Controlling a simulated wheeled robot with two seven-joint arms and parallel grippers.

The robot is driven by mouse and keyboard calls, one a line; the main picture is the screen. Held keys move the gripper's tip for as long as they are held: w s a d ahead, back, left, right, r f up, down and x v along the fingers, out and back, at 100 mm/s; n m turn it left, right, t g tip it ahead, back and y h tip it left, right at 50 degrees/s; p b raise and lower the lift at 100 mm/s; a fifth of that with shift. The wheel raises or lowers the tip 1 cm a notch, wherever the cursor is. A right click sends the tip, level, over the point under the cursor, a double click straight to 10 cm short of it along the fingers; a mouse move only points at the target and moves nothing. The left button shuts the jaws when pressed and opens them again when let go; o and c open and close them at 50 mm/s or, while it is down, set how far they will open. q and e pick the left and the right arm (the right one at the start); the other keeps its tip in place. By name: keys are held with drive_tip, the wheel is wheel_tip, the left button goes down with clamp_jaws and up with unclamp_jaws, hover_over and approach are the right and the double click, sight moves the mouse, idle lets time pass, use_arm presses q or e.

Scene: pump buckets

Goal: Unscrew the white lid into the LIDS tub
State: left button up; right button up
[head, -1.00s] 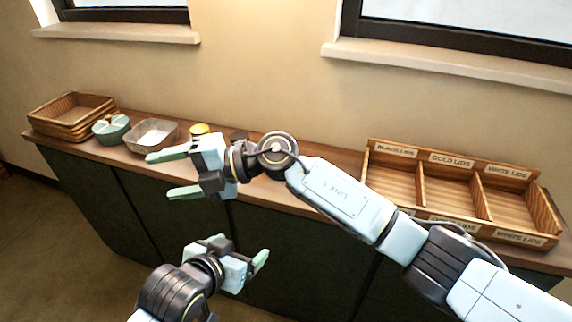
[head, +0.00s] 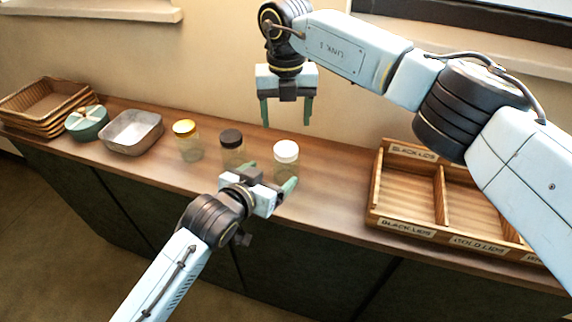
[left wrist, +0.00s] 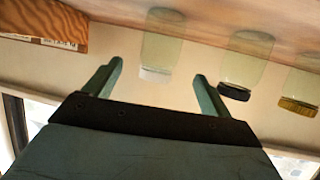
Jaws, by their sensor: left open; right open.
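A clear jar (head: 287,166) with a white lid (head: 286,149) stands upright on the counter. In the left wrist view, which looks inverted, the white lid (left wrist: 155,75) appears between the fingertips. My left gripper (head: 272,178) is open at the jar's front side, low beside its body; contact cannot be told. My right gripper (head: 286,122) is open and empty, pointing down above the white lid. The wooden lids tray (head: 376,186) is at the right, with BLACK LIDS and GOLD LIDS labels readable; its right end is hidden behind my right arm and cut by the frame.
A black-lidded jar (head: 231,141) and a gold-lidded jar (head: 186,135) stand to the left of the white-lidded one. Further left are a metal pan (head: 131,136), a green round box (head: 87,124) and stacked baskets (head: 45,100). Counter between white-lidded jar and tray is clear.

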sight(287, 162)
use_arm(q)
drive_tip(key=x, duration=1)
drive_tip(key=shift+f, duration=0.1)
drive_tip(key=c, duration=1.4)
drive_tip(key=shift+c, duration=1.4)
use_arm(e)
drive_tip(key=shift+c, duration=1)
use_arm(q)
clamp_jaws()
use_arm(e)
drive_tip(key=m, duration=0.9)
drive_tip(key=shift+m, duration=0.3)
drive_tip(key=m, duration=0.3)
drive_tip(key=shift+f+m, duration=0.1)
drive_tip(key=shift+m, duration=0.2)
use_arm(q)
drive_tip(key=shift+s, duration=0.1)
use_arm(e)
drive_tip(key=shift+f, duration=3.95)
